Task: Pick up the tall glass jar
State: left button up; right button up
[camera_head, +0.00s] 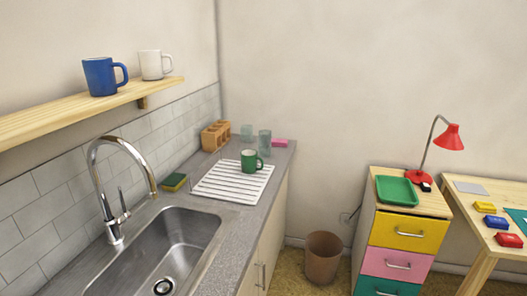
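Two clear glass vessels stand at the back end of the grey counter. The taller one, which looks like the tall glass jar (265,143), is upright just behind the green mug. A shorter glass (246,132) stands to its left and further back. The lower part of the tall one is partly hidden by the green mug (249,161). Neither of my grippers is in view.
The mug is on a white drying rack (218,186). A wooden block (214,137), a pink item (280,142) and a sponge (174,182) lie around it. A sink (160,255) with a tall faucet (110,190) is nearer. Drawers (408,232) and a wastebasket (322,257) stand right.

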aim_at(265, 136)
jog(key=i+l+u, duration=0.25)
jog(key=i+l, duration=0.65)
jog(key=l, duration=0.15)
